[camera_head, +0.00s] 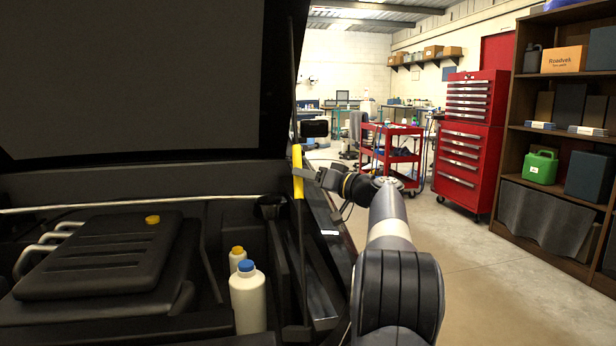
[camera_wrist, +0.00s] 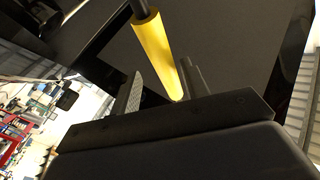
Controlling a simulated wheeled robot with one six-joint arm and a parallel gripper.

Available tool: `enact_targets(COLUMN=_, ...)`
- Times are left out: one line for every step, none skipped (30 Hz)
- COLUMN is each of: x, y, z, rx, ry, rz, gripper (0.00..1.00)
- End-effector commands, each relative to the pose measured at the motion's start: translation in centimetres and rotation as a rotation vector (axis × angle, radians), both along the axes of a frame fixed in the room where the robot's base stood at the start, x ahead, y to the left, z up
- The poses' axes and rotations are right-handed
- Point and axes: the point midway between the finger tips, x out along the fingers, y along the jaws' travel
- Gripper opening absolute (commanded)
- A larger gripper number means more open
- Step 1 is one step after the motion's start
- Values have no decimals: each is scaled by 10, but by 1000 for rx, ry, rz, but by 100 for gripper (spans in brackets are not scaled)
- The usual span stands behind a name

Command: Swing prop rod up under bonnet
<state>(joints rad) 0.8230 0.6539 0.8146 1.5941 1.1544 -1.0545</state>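The prop rod (camera_head: 302,250) is thin and dark. It stands nearly upright at the right side of the engine bay, with a yellow sleeve (camera_head: 297,165) partway up. Its upper part runs along the edge of the raised dark bonnet (camera_head: 130,75); I cannot tell whether its tip is seated there. My gripper (camera_head: 304,173) is at the sleeve, reaching from the right. In the wrist view, the yellow sleeve (camera_wrist: 157,50) lies between the two fingers (camera_wrist: 160,85), close to the right one. A dark gap shows beside the left finger, so the gripper looks open around the sleeve.
The engine cover (camera_head: 100,255) and a white bottle with a blue cap (camera_head: 248,300) sit in the bay left of the rod. A red cart (camera_head: 390,150), a red tool chest (camera_head: 468,140) and shelves (camera_head: 560,130) stand at the right. Floor between is clear.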

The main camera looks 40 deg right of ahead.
Motion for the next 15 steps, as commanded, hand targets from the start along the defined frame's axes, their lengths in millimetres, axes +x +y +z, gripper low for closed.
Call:
enact_targets(x=0, y=1, z=0, rx=-1, ry=-1, rz=1, gripper=43)
enact_targets(x=0, y=1, z=0, rx=-1, ry=0, rz=2, gripper=43)
enact_targets(x=0, y=1, z=1, rx=-1, ry=0, rz=2, gripper=43)
enact_targets(x=0, y=1, z=1, rx=-1, ry=0, rz=2, gripper=43)
enact_targets(x=0, y=1, z=1, rx=-1, ry=-1, rz=3, gripper=43)
enact_targets(x=-1, y=1, z=1, rx=-2, ry=-1, rz=3, gripper=43)
enact_targets(x=-2, y=0, z=1, rx=-2, ry=-1, rz=2, gripper=43)
enact_targets(x=-4, y=0, z=1, rx=-2, ry=-1, rz=2, gripper=43)
enact_targets(x=-8, y=-2, z=1, rx=-2, ry=-1, rz=2, gripper=43)
enact_targets(x=-11, y=-3, z=1, rx=-1, ry=0, rz=2, gripper=43)
enact_targets(x=-16, y=-5, z=0, rx=-1, ry=0, rz=1, gripper=43)
enact_targets(x=-23, y=-8, z=0, rx=-2, ry=0, rz=-1, gripper=43)
enact_targets(x=-28, y=-9, z=0, rx=-1, ry=0, rz=0, gripper=43)
enact_targets(x=-34, y=-12, z=0, rx=-2, ry=-1, rz=-1, gripper=43)
enact_targets(x=-42, y=-15, z=-1, rx=0, ry=0, rz=-2, gripper=43)
